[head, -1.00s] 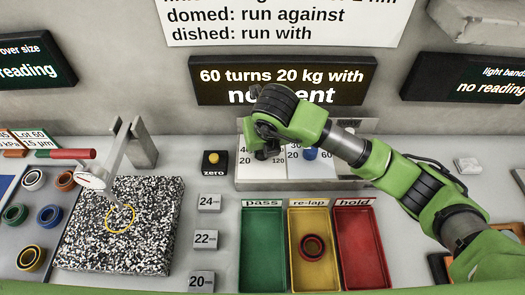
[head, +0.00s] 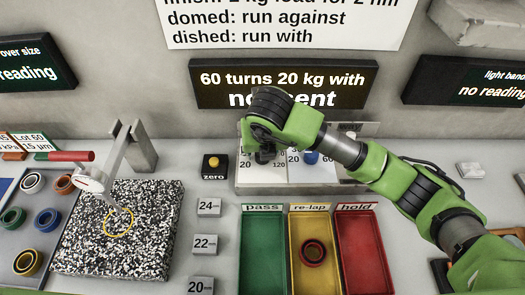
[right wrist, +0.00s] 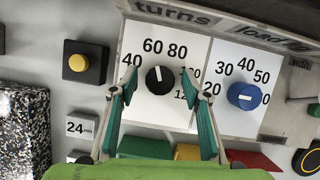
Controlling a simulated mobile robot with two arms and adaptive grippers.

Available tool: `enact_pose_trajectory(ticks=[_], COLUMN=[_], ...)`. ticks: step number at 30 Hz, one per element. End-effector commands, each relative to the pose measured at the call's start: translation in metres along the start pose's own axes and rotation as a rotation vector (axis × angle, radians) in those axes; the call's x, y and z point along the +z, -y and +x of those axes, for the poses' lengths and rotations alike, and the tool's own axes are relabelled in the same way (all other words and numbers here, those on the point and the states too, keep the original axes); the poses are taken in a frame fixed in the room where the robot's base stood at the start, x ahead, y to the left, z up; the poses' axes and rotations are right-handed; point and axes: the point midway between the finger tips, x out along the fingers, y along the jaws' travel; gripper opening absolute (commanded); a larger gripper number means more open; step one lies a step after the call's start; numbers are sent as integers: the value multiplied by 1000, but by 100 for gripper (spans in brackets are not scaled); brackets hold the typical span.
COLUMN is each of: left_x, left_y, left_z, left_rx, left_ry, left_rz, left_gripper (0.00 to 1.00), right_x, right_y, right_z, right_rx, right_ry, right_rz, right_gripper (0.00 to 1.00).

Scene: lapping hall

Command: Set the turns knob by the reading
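The black turns knob (right wrist: 158,80) sits on a white dial in the right wrist view, with 40, 60, 80 and more numbers around it. Its white mark points up, close to 60. My right gripper (right wrist: 161,95) is open, its teal fingers apart on either side of the knob with gaps showing. In the head view my right gripper (head: 262,155) hides most of that dial. The display (head: 285,84) reads "60 turns 20 kg with", its lower line partly covered by my arm. My left gripper is in no view.
A blue load knob (right wrist: 245,96) is beside the turns dial. A zero button (head: 214,163) stands left of the panel. Green, yellow and red trays (head: 262,270) lie in front; a dark-red ring (head: 313,252) is in the yellow one. A speckled plate (head: 150,230) is at left.

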Motion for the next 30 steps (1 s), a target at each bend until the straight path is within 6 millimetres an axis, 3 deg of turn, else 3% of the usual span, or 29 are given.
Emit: enact_pose_trajectory(ticks=[6,10,21,30], left_x=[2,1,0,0], left_y=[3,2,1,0], left_z=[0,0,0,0], left_rx=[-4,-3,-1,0], left_ry=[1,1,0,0], left_rz=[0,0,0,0], left_gripper=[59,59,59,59], right_x=[-1,0,1,0], right_y=[0,0,-1,0], right_z=[0,-11,-87,-118], right_rx=[0,0,2,0], right_ry=[-1,1,4,1], right_rz=[-1,-1,-2,-1], right_gripper=[43,43,43,43])
